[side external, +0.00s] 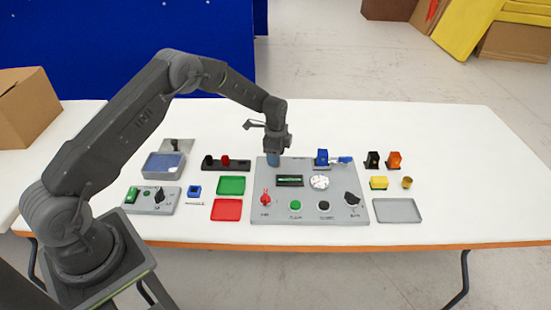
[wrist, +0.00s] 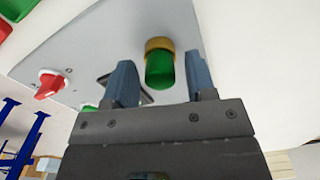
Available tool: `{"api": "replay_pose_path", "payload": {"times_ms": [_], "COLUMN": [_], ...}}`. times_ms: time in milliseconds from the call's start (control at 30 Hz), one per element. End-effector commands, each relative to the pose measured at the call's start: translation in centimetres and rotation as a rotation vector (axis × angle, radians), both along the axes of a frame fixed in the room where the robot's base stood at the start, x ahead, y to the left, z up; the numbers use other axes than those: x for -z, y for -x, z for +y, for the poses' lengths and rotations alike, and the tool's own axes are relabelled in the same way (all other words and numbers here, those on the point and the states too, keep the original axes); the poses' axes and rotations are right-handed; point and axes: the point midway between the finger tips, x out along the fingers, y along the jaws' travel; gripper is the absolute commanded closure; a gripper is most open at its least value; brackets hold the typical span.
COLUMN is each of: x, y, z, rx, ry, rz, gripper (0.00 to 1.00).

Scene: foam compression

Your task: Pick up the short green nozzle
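The short green nozzle (wrist: 160,70) shows in the wrist view as a green cylinder with a brass-yellow collar at its far end. It lies in the gap between the two blue-grey fingers of my gripper (wrist: 160,64), with clear space on both sides. The fingers are spread apart and hold nothing. In the side external view my gripper (side external: 273,159) points down at the back left corner of the grey panel (side external: 262,212). The nozzle cannot be made out there, and my gripper may hide it. How far the fingertips are from it in depth is unclear.
The panel carries a red knob (side external: 265,199), a green button (side external: 295,206) and a white dial (side external: 319,182). A black rack (side external: 240,166) with black and red pieces stands left of my gripper. A blue part (side external: 321,157) stands to the right. Green (side external: 231,186) and red trays (side external: 227,210) lie left.

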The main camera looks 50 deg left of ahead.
Motion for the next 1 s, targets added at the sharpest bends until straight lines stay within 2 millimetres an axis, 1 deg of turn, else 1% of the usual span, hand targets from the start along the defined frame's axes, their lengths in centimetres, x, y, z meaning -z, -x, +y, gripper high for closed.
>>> {"api": "replay_pose_path", "payload": {"times_ms": [33, 67, 500, 767, 867, 1000], "x": [0.0, 0.0, 0.0, -0.3, -0.9, -2.7], "y": [0.0, 0.0, 0.0, 0.0, 0.0, -0.1], "z": [0.0, 0.0, 0.0, 0.0, 0.0, 0.0], "rx": [0.0, 0.0, 0.0, 0.0, 0.0, 0.0], "ry": [0.0, 0.0, 0.0, 0.0, 0.0, -0.001], "rz": [0.0, 0.0, 0.0, 0.0, -0.001, -0.003], "gripper": [0.54, 0.57, 0.99, 0.99, 0.99, 0.99]}}
